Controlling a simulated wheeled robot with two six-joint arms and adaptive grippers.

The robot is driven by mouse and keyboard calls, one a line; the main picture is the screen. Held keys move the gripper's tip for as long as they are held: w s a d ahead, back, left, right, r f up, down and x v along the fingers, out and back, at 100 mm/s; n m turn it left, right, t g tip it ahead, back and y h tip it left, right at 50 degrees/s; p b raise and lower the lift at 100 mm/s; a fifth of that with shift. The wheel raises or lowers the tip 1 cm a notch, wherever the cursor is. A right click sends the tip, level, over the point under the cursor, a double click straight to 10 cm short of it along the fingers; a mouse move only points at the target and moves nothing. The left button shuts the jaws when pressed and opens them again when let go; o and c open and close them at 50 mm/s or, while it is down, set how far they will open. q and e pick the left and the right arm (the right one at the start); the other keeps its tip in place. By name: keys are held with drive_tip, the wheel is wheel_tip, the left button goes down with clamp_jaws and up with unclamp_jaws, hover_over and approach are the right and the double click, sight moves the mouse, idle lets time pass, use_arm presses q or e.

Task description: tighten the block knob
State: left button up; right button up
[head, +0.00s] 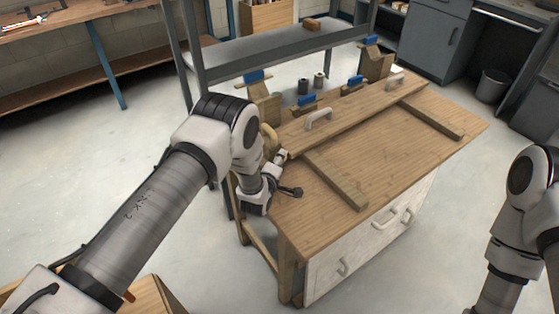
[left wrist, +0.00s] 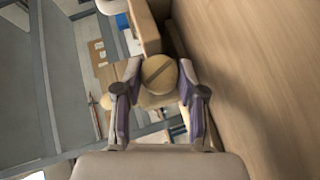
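The block knob (left wrist: 157,74) is a round, pale wooden disc with a dark diagonal slot across its face. In the left wrist view it sits between the two fingertips of my left gripper (left wrist: 160,72). The fingertips flank it closely on both sides and appear to touch its rim. In the head view my left arm reaches to the left end of the wooden workbench (head: 405,140), and its wrist hides much of the knob's surroundings. My right gripper is out of view; only part of my right arm shows at the right edge.
A long plank with grey handles (head: 318,118) lies along the back of the bench, with wooden blocks with blue tops (head: 307,101) behind it. Two dark cylinders (head: 303,86) stand there. A grey shelf frame (head: 270,60) rises behind. The bench's front top is largely clear.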

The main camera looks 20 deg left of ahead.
use_arm(q)
drive_tip(key=c, duration=0.4)
drive_tip(key=shift+r+m+g, duration=0.3)
drive_tip(key=shift+m+g, duration=0.1)
drive_tip(key=shift+g, duration=0.3)
drive_tip(key=shift+f+m+g+y, duration=0.1)
drive_tip(key=shift+m+g+y, duration=0.35)
drive_tip(key=shift+g, duration=0.35)
drive_tip(key=o, duration=0.9)
drive_tip(key=v, duration=1.2)
drive_tip(key=shift+d, duration=0.1)
